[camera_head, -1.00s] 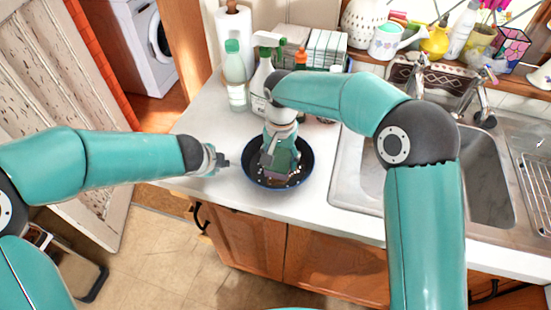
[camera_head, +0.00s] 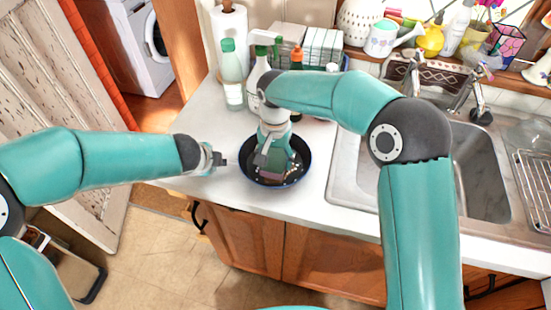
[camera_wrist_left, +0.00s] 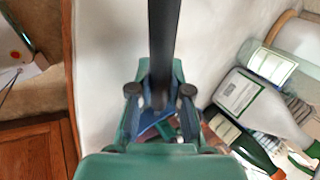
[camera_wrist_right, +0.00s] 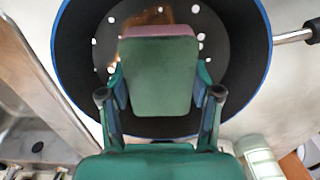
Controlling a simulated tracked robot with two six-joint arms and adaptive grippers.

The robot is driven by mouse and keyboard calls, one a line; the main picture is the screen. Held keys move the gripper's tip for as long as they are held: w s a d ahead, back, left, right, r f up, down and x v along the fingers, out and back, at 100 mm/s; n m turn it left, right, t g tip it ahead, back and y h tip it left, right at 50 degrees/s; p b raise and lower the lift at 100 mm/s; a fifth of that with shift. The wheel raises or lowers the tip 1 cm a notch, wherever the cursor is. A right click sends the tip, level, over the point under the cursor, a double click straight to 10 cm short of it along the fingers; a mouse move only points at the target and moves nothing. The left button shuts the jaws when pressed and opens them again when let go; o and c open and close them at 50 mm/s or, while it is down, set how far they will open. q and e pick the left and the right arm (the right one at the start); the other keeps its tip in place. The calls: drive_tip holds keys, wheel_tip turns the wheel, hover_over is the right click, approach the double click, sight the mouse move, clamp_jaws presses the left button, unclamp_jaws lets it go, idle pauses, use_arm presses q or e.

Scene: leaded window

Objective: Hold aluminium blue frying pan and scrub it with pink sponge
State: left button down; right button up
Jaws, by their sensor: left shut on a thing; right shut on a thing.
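The frying pan (camera_head: 304,162) is dark inside with a blue rim and sits at the counter's front edge. In the right wrist view, the pan (camera_wrist_right: 235,55) has white spots and a brown stain on its floor. My left gripper (camera_head: 220,160) is shut on the pan's handle at its left side; the handle (camera_wrist_left: 163,45) is a dark bar in the left wrist view. My right gripper (camera_head: 272,157) points down into the pan, shut on the sponge (camera_wrist_right: 157,78), which shows a green face and a pink edge. Its contact with the pan's floor is hidden.
A paper towel roll (camera_head: 229,40), a pale green bottle (camera_head: 233,80) and other bottles stand behind the pan. The steel sink (camera_head: 480,175) is to the right, with a faucet (camera_head: 478,95) behind it. The counter (camera_head: 205,125) left of the pan is bare.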

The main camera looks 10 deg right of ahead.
drive_tip(key=shift+w, duration=0.65)
drive_tip(key=shift+s+r, duration=0.1)
drive_tip(key=shift+s, duration=0.95)
use_arm(q)
drive_tip(key=shift+f, duration=0.1)
use_arm(e)
drive_tip(key=shift+w, duration=1.05)
drive_tip(key=shift+s+f, duration=0.25)
drive_tip(key=shift+s, duration=0.3)
drive_tip(key=shift+a, duration=0.55)
drive_tip(key=shift+d+r, duration=0.2)
drive_tip(key=shift+d, duration=0.9)
drive_tip(key=shift+a, duration=0.5)
drive_tip(key=shift+a+f, duration=0.1)
drive_tip(key=shift+a, duration=0.5)
drive_tip(key=shift+d, duration=1.1)
drive_tip(key=shift+a, duration=0.55)
drive_tip(key=shift+s, duration=0.5)
drive_tip(key=shift+w, duration=1.05)
drive_tip(key=shift+s, duration=1.05)
drive_tip(key=shift+w, duration=1.05)
drive_tip(key=shift+s, duration=0.55)
